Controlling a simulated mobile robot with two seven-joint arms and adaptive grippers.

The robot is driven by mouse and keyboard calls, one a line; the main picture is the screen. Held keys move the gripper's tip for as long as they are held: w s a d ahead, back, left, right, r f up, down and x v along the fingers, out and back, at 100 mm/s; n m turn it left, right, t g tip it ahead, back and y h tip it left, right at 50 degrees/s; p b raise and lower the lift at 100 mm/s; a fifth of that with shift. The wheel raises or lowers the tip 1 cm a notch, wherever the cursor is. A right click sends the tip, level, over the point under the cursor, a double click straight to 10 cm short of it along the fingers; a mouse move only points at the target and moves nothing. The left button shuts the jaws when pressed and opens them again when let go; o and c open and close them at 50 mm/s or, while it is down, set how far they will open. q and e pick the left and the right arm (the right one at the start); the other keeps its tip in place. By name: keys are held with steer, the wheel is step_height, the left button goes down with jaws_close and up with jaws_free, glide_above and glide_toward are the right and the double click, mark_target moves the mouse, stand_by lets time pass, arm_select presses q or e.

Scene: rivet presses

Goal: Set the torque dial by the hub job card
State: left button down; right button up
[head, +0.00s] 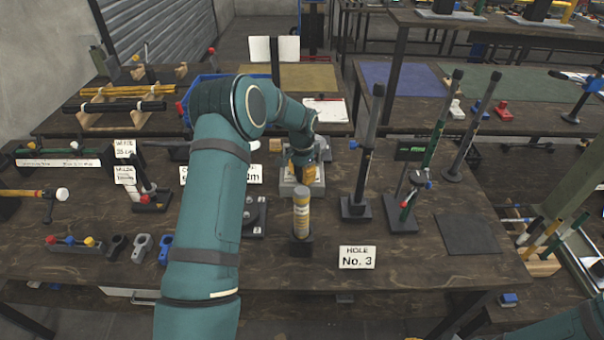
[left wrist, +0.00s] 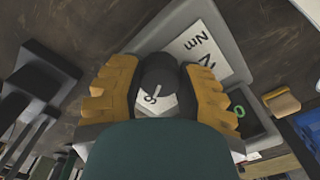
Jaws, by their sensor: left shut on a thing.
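My left gripper (head: 303,180) reaches down over the workbench onto a small grey device (head: 287,187). In the left wrist view its yellow fingers (left wrist: 158,95) are shut on the sides of a black round dial (left wrist: 157,70). A white patch with a dark mark shows on the dial. The device's grey housing (left wrist: 218,30) carries a white label (left wrist: 200,52) reading "Nm" and a small screen with a green character (left wrist: 240,112). A white card (head: 254,174) ending in "m" stands partly behind my left arm; most of its text is hidden.
A card reading "HOLE No. 3" (head: 357,257) is at the front. Upright lever presses (head: 365,150) stand to the right. A dark mat (head: 467,234) lies bare at the right.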

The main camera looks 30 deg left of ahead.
stand_by(0.3)
arm_select(q)
steer(key=c, duration=0.5)
jaws_free()
step_height(320, 180, up, 12)
stand_by(0.5)
